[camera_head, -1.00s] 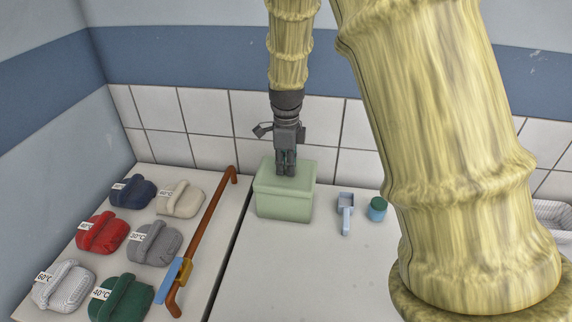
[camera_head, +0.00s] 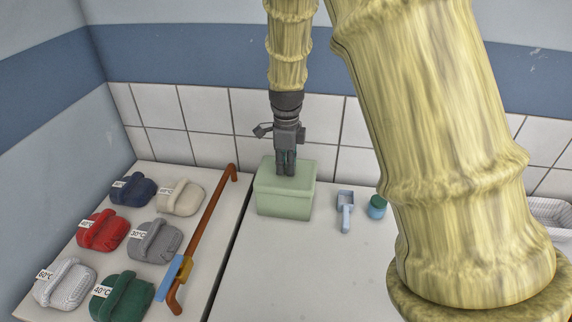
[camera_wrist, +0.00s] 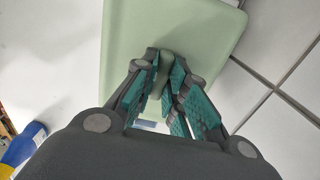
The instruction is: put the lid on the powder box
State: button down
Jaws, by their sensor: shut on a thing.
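The pale green powder box (camera_head: 284,204) stands on the white worktop by the tiled wall. Its pale green lid (camera_head: 302,170) covers the top and looks seated on the box, though the far side is hidden. My gripper (camera_head: 286,172) points down at the middle of the lid. In the wrist view my gripper (camera_wrist: 166,92) has its teal-padded fingers closed on the lid's small raised handle. The lid (camera_wrist: 205,30) fills the upper middle of that view. The fingers hide most of the handle.
A blue-grey scoop (camera_head: 346,208) and a small teal-capped jar (camera_head: 377,207) stand right of the box. Several coloured folded bundles with temperature tags, such as a red one (camera_head: 102,230), and an orange-brown rod (camera_head: 205,235) lie left. The front worktop is clear.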

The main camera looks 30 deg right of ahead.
jog(key=shift+f, duration=0.35)
dwell(0.4)
jog(key=c, duration=0.9)
grip_release()
jog(key=shift+r+p, duration=0.15)
jog(key=shift+p, duration=0.15)
jog(key=shift+r+p, duration=2.65)
jog(key=shift+r, duration=0.75)
